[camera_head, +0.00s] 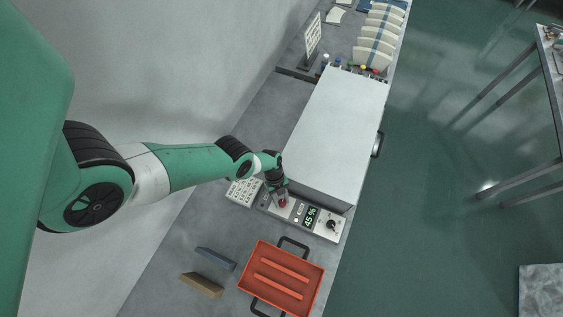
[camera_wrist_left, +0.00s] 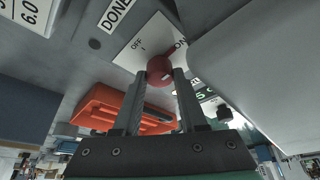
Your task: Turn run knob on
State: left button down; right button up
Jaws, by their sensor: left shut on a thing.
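The red run knob (camera_head: 283,203) sits on the control panel in front of the large grey box. In the left wrist view the knob (camera_wrist_left: 160,69) stands on a white plate (camera_wrist_left: 148,42) marked OFF and ON, and a red bar reaches from it toward the ON side. My left gripper (camera_wrist_left: 162,76) is shut on the knob, one finger on each side. In the head view my left gripper (camera_head: 280,194) comes down over the knob and partly hides it. My right gripper is in neither view.
A 45 % display (camera_head: 310,217) and a black knob (camera_head: 332,225) are right of the red knob. An orange tray (camera_head: 250,270) with black handles lies in front. A blue block (camera_head: 215,258) and a tan block (camera_head: 202,284) lie left of it. The grey box (camera_head: 335,130) stands close behind.

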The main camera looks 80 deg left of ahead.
pick_arm(q)
jog(key=shift+m+g, duration=0.3)
jog(key=shift+m, duration=0.3)
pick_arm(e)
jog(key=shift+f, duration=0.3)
pick_arm(q)
jog(key=shift+c, duration=2.2)
grip_release()
